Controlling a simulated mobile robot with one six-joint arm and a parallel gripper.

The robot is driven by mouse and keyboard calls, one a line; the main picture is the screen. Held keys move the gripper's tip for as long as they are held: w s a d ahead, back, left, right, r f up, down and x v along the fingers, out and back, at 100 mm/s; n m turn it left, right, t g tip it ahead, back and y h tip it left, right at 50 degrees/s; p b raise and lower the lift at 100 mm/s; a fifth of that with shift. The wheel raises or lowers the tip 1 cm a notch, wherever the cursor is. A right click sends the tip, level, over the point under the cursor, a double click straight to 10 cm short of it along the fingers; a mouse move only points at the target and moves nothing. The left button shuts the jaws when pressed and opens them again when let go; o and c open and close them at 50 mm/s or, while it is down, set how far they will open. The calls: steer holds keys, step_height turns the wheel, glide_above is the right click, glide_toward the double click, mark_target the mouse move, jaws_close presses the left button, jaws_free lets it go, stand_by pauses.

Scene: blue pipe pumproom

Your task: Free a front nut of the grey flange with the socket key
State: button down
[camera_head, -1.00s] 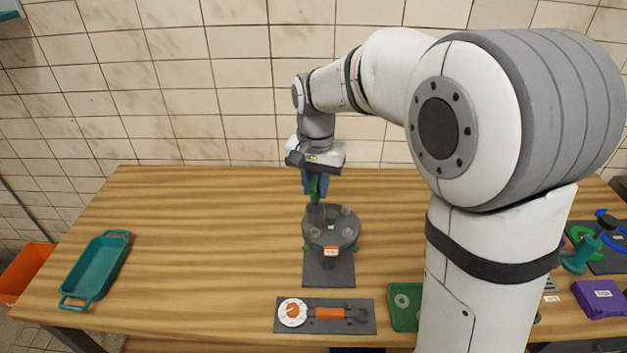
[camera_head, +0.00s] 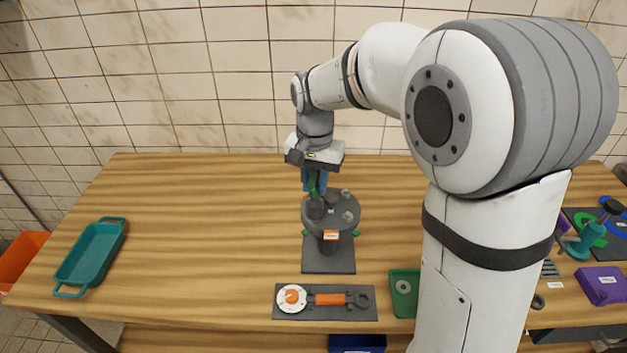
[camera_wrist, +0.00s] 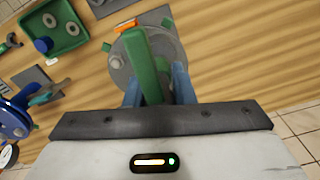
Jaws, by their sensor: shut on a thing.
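The grey flange (camera_head: 343,226) is a round disc on a dark stand in the middle of the table, with an orange-framed label on its front. Nuts (camera_head: 347,217) show on its top at the right and back. My gripper (camera_head: 314,185) is above the flange's left side, shut on the green handle of the socket key (camera_head: 315,186). The key stands upright, and its dark socket (camera_head: 315,208) is at the flange's front-left top. Whether it sits on a nut is hidden. In the wrist view the green handle (camera_wrist: 147,65) stands between my blue fingers, covering part of the flange (camera_wrist: 122,70).
An orange-handled tool with a white dial (camera_head: 292,297) lies on a grey mat in front of the flange. A green tray (camera_head: 403,291) holding a ring is to its right. A teal tray (camera_head: 92,254) stands far left. The table between is clear.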

steer(key=shift+f+b, duration=0.45)
steer(key=shift+f, duration=0.25)
steer(key=shift+s+f, duration=0.1)
steer(key=n, duration=1.6)
steer(key=shift+d, duration=0.1)
steer(key=shift+r+p, duration=0.3)
steer(key=shift+r, duration=0.1)
